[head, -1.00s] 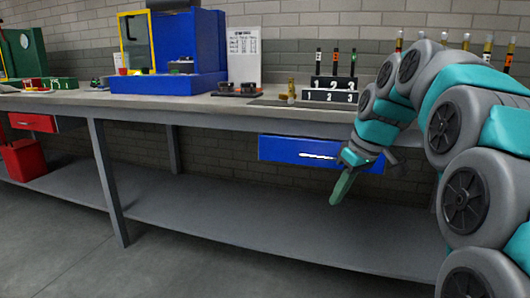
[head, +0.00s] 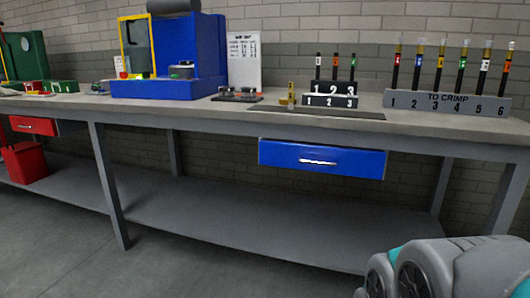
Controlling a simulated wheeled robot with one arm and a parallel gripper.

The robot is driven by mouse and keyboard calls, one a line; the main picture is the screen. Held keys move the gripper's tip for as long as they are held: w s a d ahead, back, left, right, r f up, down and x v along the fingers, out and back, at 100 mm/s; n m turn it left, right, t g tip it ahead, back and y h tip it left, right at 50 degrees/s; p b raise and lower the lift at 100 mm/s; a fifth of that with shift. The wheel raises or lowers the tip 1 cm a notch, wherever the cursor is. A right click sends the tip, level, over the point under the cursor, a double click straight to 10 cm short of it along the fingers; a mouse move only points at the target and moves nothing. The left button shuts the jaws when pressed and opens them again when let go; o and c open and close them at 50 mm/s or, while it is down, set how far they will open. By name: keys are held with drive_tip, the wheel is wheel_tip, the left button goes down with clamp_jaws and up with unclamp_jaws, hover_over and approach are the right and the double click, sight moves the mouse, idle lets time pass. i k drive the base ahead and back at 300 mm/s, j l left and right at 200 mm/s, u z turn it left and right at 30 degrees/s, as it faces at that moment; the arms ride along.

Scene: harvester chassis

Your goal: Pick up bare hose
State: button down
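Several dark hoses with coloured bands stand upright in the grey rack (head: 446,106) marked "TO CRIMP", numbered 1 to 6, on the right of the bench. One such hose (head: 439,68) stands near the rack's middle. A smaller black stepped rack (head: 330,100) numbered 1, 2, 3 holds three more dark hoses (head: 335,68) left of it. I cannot tell which hose is the bare one. My gripper is out of the picture; only part of my arm shows at the bottom right.
The long grey bench (head: 210,118) has a blue drawer (head: 322,158) below its top. A blue machine (head: 200,50), a white chart (head: 244,62) and a small brass piece (head: 291,95) stand on it. A red bin (head: 25,162) is at far left. The front floor is clear.

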sight(353, 55)
drive_tip(key=i+l, duration=0.3)
drive_tip(key=i, duration=0.15)
drive_tip(key=i+l, duration=0.3)
drive_tip(key=i, duration=0.15)
drive_tip(key=i+l+z, duration=0.1)
drive_tip(key=i+l, duration=0.2)
drive_tip(key=i, duration=0.15)
